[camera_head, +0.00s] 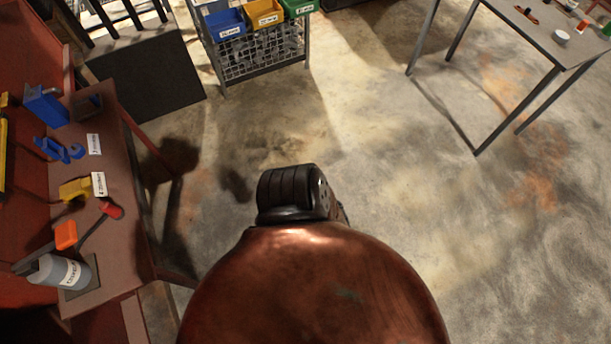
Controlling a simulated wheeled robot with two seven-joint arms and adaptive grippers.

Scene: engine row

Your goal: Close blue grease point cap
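I cannot make out a blue grease point cap for certain. Two blue things are on the red-brown bench (125,225) at the left: a blocky blue piece (45,105) near its back, and a smaller blue piece with a curved end (62,150) in front of it, beside a white label. I cannot tell whether either is a grease point or has a cap. Neither of my grippers shows in this view.
The bench also holds a yellow piece (76,189), an orange block (65,235) and a grey labelled bottle (58,271). A rack with blue, yellow and green bins (265,14) stands at the back. A grey table (545,37) stands at right. Open concrete floor lies between.

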